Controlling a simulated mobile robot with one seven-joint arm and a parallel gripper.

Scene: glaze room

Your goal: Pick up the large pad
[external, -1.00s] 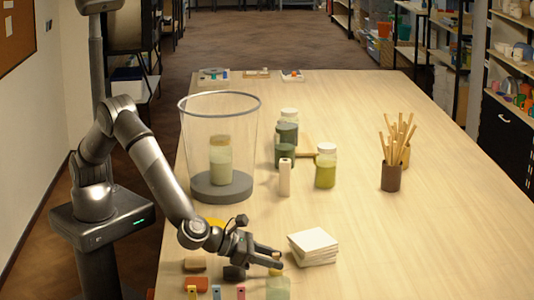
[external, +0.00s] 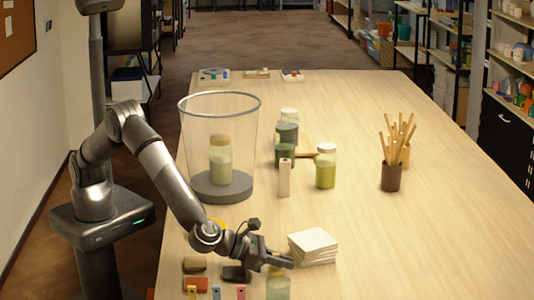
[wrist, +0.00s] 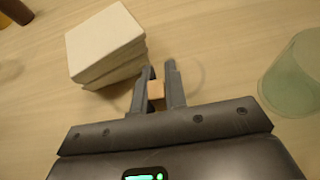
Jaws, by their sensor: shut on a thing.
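My gripper (external: 286,260) is low over the near part of the table, just left of the stack of white tiles. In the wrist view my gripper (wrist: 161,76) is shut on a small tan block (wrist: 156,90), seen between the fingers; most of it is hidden. I cannot tell whether this is the large pad or whether it is clear of the table. Other pad-like blocks lie to the left: a brown one (external: 195,264), an orange-red one (external: 196,284) and a dark one (external: 237,274).
The white tile stack (external: 313,246) is close beside my fingers and shows in the wrist view (wrist: 104,42). A greenish glass jar (external: 278,286) stands just in front. A large clear bin (external: 221,188), jars and a stick holder (external: 391,176) stand farther back. The right side is clear.

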